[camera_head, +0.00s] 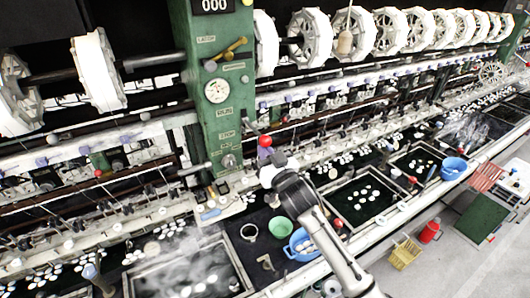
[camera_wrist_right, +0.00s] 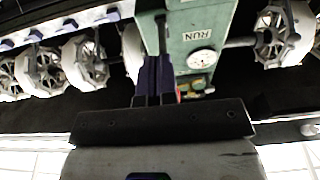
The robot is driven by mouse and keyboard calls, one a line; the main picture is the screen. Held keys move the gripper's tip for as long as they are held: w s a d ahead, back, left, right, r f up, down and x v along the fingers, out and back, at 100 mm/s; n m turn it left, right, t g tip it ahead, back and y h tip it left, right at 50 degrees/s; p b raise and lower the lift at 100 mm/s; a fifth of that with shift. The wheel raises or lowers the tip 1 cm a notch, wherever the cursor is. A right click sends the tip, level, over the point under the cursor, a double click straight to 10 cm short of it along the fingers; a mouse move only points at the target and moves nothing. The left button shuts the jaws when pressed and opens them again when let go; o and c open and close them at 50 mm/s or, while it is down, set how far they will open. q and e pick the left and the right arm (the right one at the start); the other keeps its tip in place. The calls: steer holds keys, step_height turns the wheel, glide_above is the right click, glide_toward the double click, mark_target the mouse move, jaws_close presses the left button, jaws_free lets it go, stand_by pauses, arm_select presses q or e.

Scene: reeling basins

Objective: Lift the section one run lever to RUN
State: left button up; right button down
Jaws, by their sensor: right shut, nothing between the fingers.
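The green section post (camera_head: 218,85) carries a round gauge, a RUN label (camera_head: 223,111) and a STOP label below it. A lever with a red ball knob (camera_head: 265,141) stands out at the post's lower right, level with the STOP label or slightly below. My right gripper (camera_head: 267,161) is shut and empty just below the red knob; I cannot tell whether it touches it. In the right wrist view the closed fingers (camera_wrist_right: 157,65) point toward the post (camera_wrist_right: 195,30), which appears upside down with its RUN label. My left gripper is not in view.
A yellow handle (camera_head: 225,54) sits higher on the post, by the LATCH label. White reels line the rail on both sides. Below are dark basins with cocoons, a green bowl (camera_head: 281,227) and a blue basin (camera_head: 301,245) beside my right forearm.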

steer(key=shift+r+p, duration=0.45)
steer(key=shift+r, duration=0.35)
steer(key=f+p+v, duration=0.1)
steer(key=p+v, duration=0.5)
steer(key=v, duration=1)
steer(key=shift+f+p, duration=0.35)
steer(key=shift+p, duration=0.05)
